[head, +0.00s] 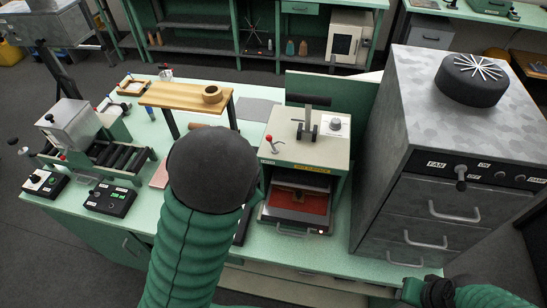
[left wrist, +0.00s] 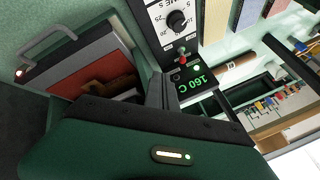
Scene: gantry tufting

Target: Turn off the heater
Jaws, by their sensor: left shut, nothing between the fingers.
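The heated press (head: 308,155) is a cream box on the green bench, with a black top lever, a dial and a yellow label. Its red-tipped toggle switch (head: 271,143) stands upright at its front left corner. In the left wrist view the red-tipped toggle switch (left wrist: 183,61) sits between the black dial (left wrist: 177,20) and a lit green display (left wrist: 192,82) reading 160 C. My left gripper (left wrist: 163,86) is shut and empty, its fingertips close to the switch; contact is unclear. In the head view my own arm hides it. My right gripper (head: 425,291) is at the bottom right, its fingers unclear.
A grey metal cabinet (head: 376,170) with a switch panel and drawers stands right of the press. A wooden stand (head: 186,96), a roller unit (head: 85,140) and black switch boxes (head: 109,198) are at left. The press's open front holds a red plate (head: 297,200).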

